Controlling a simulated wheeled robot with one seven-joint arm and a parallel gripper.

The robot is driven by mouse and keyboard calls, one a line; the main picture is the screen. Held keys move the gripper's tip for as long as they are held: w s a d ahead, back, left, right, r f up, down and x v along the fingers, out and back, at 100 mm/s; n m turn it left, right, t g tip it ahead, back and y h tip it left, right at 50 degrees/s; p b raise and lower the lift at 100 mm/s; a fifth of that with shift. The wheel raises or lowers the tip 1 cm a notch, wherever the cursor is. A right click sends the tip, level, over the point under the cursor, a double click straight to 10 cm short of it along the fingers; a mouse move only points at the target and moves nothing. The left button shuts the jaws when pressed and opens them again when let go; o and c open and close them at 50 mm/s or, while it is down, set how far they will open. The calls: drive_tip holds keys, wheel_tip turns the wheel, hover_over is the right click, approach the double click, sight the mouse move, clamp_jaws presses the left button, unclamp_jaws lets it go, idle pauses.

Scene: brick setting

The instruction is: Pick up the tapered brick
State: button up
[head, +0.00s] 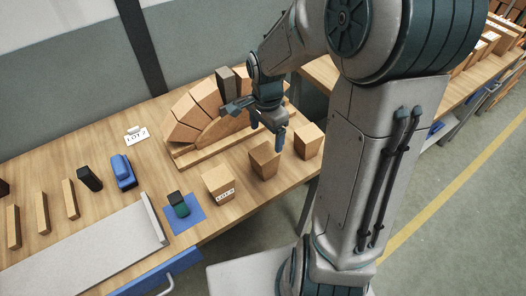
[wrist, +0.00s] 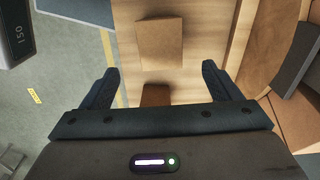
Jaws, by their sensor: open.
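A tan brick (head: 264,162) that looks narrower toward its base stands on the bench near the front edge, in the middle of a row of three. My gripper (head: 268,143) is open and points down just above and behind it in the head view. In the wrist view, my gripper (wrist: 159,70) has its two dark fingers wide apart with nothing held between them. A brick (wrist: 155,94) shows partly between the fingers, its lower part hidden by the gripper body. Another brick top (wrist: 159,43) lies farther out. I cannot match these surely to the head view.
A labelled brick (head: 218,184) stands left of the tan brick and another brick (head: 309,141) right of it. A brick arch (head: 200,108) lies behind on the bench (head: 100,150). A blue mat (head: 185,213) holds a small dark green object. Floor lies beyond the front edge.

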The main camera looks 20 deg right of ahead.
sight(266, 152)
wheel_tip(266, 152, down, 8)
drive_tip(key=shift+f, duration=0.15)
drive_tip(key=shift+a+f, duration=0.15)
drive_tip(key=shift+f, duration=1.2)
drive_tip(key=shift+a+f, duration=0.15)
drive_tip(key=shift+f, duration=1.15)
drive_tip(key=c, duration=1.2)
